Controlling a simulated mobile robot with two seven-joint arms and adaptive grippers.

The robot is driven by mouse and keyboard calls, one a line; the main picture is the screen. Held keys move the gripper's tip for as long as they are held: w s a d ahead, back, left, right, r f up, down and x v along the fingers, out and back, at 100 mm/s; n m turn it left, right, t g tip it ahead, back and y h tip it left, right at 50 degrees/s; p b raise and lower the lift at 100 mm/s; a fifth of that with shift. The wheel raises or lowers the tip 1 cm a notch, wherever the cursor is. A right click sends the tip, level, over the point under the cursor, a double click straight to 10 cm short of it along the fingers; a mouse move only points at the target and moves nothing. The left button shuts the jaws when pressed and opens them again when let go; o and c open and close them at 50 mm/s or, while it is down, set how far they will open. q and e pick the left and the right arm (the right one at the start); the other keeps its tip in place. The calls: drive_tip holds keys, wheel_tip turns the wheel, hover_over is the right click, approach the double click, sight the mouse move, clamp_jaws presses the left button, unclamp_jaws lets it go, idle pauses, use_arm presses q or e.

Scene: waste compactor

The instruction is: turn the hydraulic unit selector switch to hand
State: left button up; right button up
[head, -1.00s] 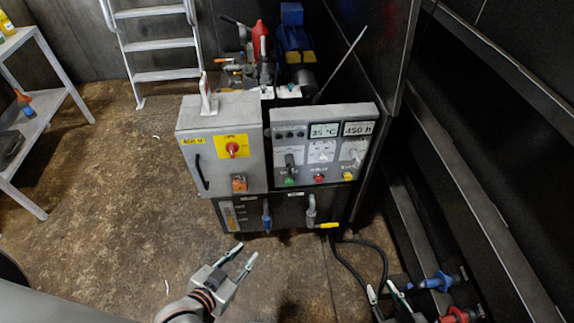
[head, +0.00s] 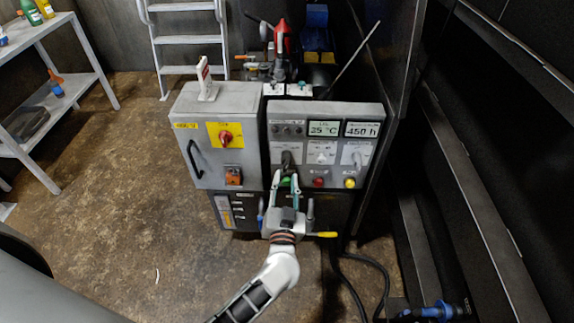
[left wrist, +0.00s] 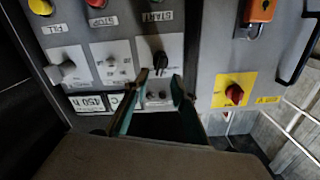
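The hydraulic unit's grey control panel (head: 376,112) faces me. A black selector switch (head: 288,160) sits on the panel's left white plate; its lettering is too small to read. It also shows, upside down, in the left wrist view (left wrist: 158,60). My left gripper (head: 286,182) is open and empty, its fingers pointing at this switch. In the left wrist view, the fingertips (left wrist: 160,78) stand apart on either side of the switch's near end; I cannot tell whether they touch it. My right gripper is not in view.
Beside the black switch are a middle switch (head: 321,158) and a grey knob (head: 357,159). Red (head: 319,182) and yellow (head: 350,183) buttons lie below. The left cabinet carries a red rotary switch (head: 225,137). Black cables (head: 362,258) hang below. Floor (head: 110,210) is clear at left.

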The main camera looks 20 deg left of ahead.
sight(286, 168)
use_arm(q)
drive_tip(key=b+x, duration=0.1)
drive_tip(key=x, duration=0.4)
drive_tip(key=shift+f, duration=0.1)
drive_tip(key=shift+x, duration=0.9)
clamp_jaws()
